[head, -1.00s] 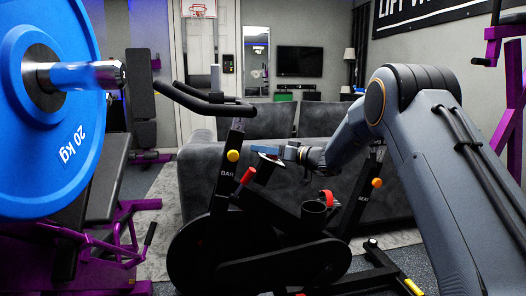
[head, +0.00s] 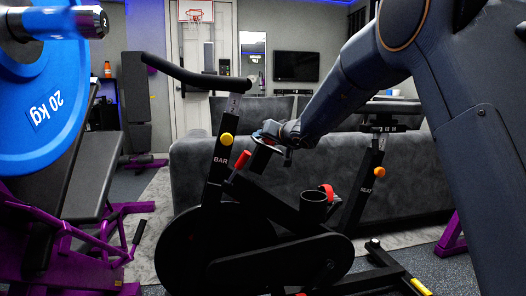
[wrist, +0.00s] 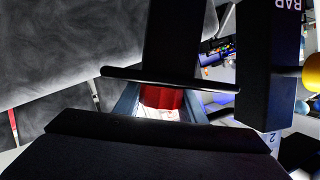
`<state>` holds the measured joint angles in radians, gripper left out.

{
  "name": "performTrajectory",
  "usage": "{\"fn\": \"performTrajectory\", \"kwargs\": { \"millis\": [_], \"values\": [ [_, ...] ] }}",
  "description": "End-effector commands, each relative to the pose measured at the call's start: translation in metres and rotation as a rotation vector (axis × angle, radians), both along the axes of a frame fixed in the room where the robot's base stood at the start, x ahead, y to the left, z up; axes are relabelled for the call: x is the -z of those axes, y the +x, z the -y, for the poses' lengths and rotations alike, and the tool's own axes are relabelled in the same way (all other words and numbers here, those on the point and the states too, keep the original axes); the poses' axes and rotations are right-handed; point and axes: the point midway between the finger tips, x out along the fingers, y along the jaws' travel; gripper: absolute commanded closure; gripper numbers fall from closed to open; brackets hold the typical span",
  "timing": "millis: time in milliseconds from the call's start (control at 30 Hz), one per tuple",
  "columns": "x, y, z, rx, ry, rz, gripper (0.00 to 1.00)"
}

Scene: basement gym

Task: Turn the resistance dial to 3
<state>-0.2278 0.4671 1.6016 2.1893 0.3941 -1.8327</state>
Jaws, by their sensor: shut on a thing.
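The black exercise bike (head: 265,245) stands in the middle of the head view, its post marked BAR. My gripper (head: 268,138) is beside that post, below the handlebar. In the wrist view, the two blue-grey fingers of my gripper (wrist: 162,108) are on either side of a red part, which I take for the resistance dial (wrist: 162,97), and are shut on it. Dark shapes cover much of the dial. A figure 2 shows to the right of the fingers; which number the dial points to cannot be told. A red-topped lever (head: 242,160) is left of my gripper.
The handlebar (head: 185,72) and yellow knob (head: 227,139) are close to my gripper. A cup holder (head: 313,205) and the seat (head: 385,112) are to its right. A grey sofa (head: 330,165) stands behind. A blue 20 kg plate (head: 45,110) is at the left.

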Motion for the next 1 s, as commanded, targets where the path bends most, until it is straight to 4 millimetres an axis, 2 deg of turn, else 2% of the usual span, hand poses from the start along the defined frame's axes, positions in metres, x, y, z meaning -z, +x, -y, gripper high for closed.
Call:
{"fn": "performTrajectory", "kwargs": {
  "millis": [400, 1000],
  "values": [
    [0.004, 0.002, 0.006, 0.195, -0.027, -0.098, 0.86],
    [0.006, 0.002, 0.015, 0.376, -0.056, -0.192, 0.86]
  ]
}}
